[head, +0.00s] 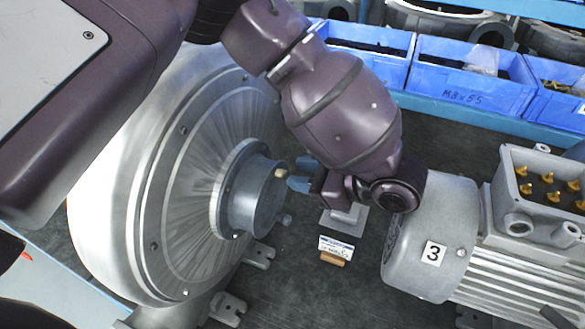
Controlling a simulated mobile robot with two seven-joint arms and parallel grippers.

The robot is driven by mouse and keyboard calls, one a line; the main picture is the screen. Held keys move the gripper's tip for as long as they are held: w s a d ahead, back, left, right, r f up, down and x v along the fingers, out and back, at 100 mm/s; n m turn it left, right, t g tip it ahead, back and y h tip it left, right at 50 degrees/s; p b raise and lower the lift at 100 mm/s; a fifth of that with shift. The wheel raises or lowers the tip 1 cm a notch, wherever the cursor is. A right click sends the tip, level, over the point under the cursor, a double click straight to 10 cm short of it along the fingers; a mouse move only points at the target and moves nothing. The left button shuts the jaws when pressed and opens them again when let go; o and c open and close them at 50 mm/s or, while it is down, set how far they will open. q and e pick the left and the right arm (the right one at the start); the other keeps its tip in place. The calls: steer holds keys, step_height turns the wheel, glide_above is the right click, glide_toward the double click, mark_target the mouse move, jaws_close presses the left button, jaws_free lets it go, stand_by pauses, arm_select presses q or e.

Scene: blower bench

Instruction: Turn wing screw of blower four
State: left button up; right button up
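A large silver blower (185,190) with a round ribbed face stands at left, its hub (258,205) facing right. No number shows on it, so I cannot tell whether it is blower four. A small tan knob (281,173), perhaps the wing screw, sits on the upper right of the hub; its wings are too small to make out. My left gripper (300,175) points left at the hub. Its two blue fingertips look apart, just right of the tan knob, and nothing shows between them. Contact with the knob cannot be told. My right gripper is out of view.
A grey motor (425,240) labelled 3 stands at right, close to my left wrist. A small white label (336,245) on a wooden piece lies on the dark bench (300,290). Blue bins (468,85) line the back. Feet (259,255) of the blower stick out below the hub.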

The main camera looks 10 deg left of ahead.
mark_target(283, 174)
arm_select(q)
steer(key=shift+x, duration=1.3)
jaws_close()
